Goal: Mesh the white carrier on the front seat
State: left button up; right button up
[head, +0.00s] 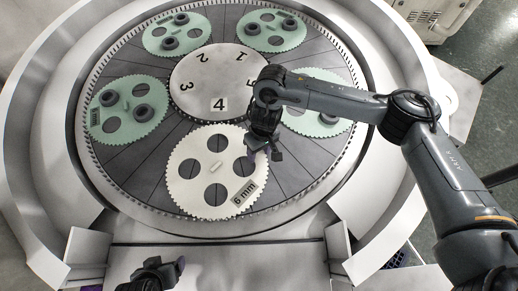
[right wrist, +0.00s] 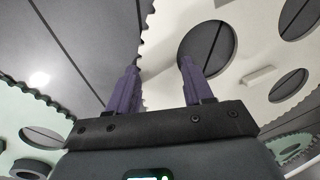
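The white carrier (head: 184,181) is a toothed disc with several round holes, a small raised bar at its middle and a "6 mm" label. It lies at the front of the dark lapping plate, beside the central disc. Whether its teeth engage the ring (head: 120,196) or the centre cannot be told. My right gripper (head: 264,157) is over the carrier's right edge. In the right wrist view its purple fingers (right wrist: 158,78) stand apart with nothing held, and the carrier (right wrist: 262,100) shows behind and right of them. My left gripper (head: 172,270) is partly in view at the bottom edge, away from the carrier.
Several green carriers, including one at left (head: 129,128) and one at upper left (head: 164,46), lie around the numbered central disc (head: 205,75). My right forearm covers part of the right green carrier (head: 318,124). A pale front ledge (head: 230,264) is mostly clear.

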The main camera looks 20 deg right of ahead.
jog(key=o, duration=0.4)
jog(key=shift+r, duration=0.15)
jog(key=r, duration=0.4)
jog(key=d+r, duration=0.1)
jog(key=r, duration=0.7)
jog(key=shift+w+d+r, duration=0.25)
jog(key=shift+w+r, duration=0.05)
